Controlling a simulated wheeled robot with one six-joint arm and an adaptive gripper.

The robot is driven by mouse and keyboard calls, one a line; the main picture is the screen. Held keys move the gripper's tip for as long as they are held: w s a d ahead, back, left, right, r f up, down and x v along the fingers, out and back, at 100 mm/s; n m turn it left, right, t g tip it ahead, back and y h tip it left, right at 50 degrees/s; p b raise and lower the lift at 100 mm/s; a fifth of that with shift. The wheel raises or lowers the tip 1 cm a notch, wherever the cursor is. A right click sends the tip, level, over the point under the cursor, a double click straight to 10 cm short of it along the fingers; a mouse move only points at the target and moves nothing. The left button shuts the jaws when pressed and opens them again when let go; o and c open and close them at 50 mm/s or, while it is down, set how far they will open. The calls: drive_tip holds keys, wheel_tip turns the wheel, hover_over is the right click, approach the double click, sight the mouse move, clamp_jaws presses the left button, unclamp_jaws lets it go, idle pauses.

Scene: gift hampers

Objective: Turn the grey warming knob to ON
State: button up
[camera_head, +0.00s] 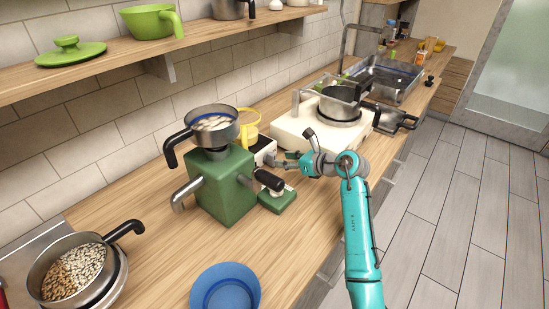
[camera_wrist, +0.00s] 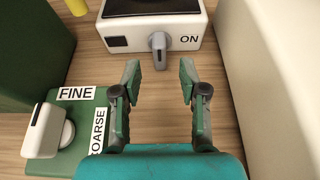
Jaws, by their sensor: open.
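The grey warming knob (camera_wrist: 158,50) is on the front of a small white warmer (camera_wrist: 118,33). Its lever points straight down in the wrist view, and the ON label (camera_wrist: 189,39) is to its right. My gripper (camera_wrist: 160,78) is open and empty. Its fingertips stand short of the knob, one to each side of its line, with a gap between them and it. In the head view the warmer (camera_head: 263,147) is partly hidden behind the green machine, and my gripper (camera_head: 285,163) is close in front of it.
A green machine (camera_head: 225,188) with a pan on top stands left of my gripper. Its green base (camera_wrist: 70,125) bears FINE and COARSE labels and a white lever. A white stove (camera_head: 300,128) with a pot is to the right. A blue bowl (camera_head: 225,288) is nearer.

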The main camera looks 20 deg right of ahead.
sight(275, 158)
drive_tip(key=shift+x, duration=2.7)
drive_tip(key=shift+c, duration=0.3)
clamp_jaws()
